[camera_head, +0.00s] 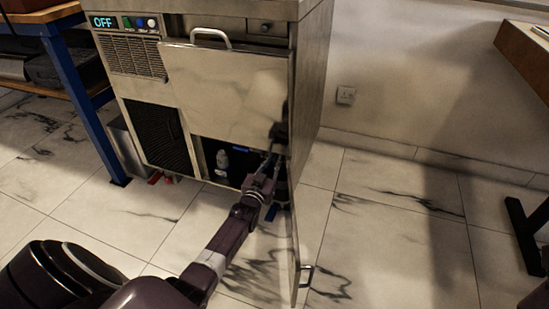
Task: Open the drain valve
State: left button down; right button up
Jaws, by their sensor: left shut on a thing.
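A steel machine (235,85) stands at the centre, with a lower compartment (208,150) open at its front. A door (295,200) on the right side stands swung out, seen nearly edge-on. My left gripper (270,160) is at the right part of the compartment opening, beside the door. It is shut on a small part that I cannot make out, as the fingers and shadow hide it. I cannot clearly pick out the drain valve. A pale fitting (222,160) shows inside the compartment, left of the gripper. My right gripper is not in view.
The display (103,22) on the machine reads OFF. A door handle (304,277) sticks out near the door's lower end. A blue-legged bench (84,110) stands at the left. Red parts (157,178) lie low by the machine's base.

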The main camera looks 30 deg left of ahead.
pick_arm(q)
jog(key=shift+f+n, duration=0.1)
jog(key=shift+n, duration=0.4)
jog(key=c, duration=2.2)
grip_release()
jog(key=shift+c, duration=0.2)
jog(key=v, duration=1.2)
jog(key=shift+s, duration=0.1)
